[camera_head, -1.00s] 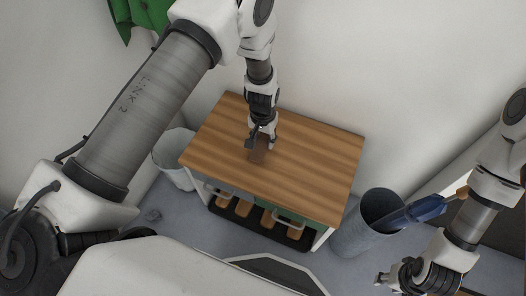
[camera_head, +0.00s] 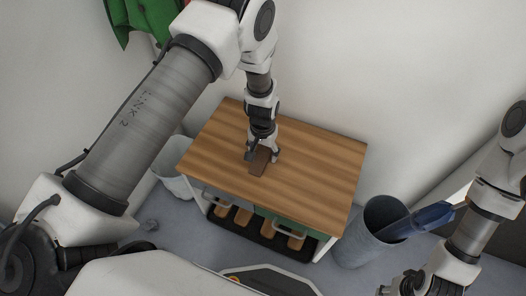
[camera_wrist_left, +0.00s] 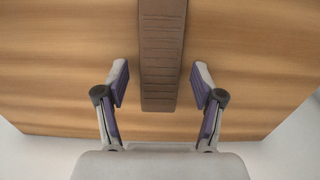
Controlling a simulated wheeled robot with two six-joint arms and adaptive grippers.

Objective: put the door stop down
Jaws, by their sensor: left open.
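The door stop (camera_head: 259,162) is a brown wedge with a ridged face. It lies on the wooden top of a small cabinet (camera_head: 310,165). My left gripper (camera_head: 263,155) is just above it, pointing down. In the left wrist view the door stop (camera_wrist_left: 161,60) runs up between the fingers, and the left gripper (camera_wrist_left: 160,85) is open, with a gap on each side of it. My right gripper (camera_head: 400,288) is low at the right, partly cut off by the bottom edge; its fingers are not clear.
A pale bin (camera_head: 173,170) stands left of the cabinet. A blue-grey bin (camera_head: 375,232) with a folded blue umbrella (camera_head: 420,219) stands to the right. Several tan items sit on a dark tray (camera_head: 250,236) under the cabinet top. Most of the wooden top is bare.

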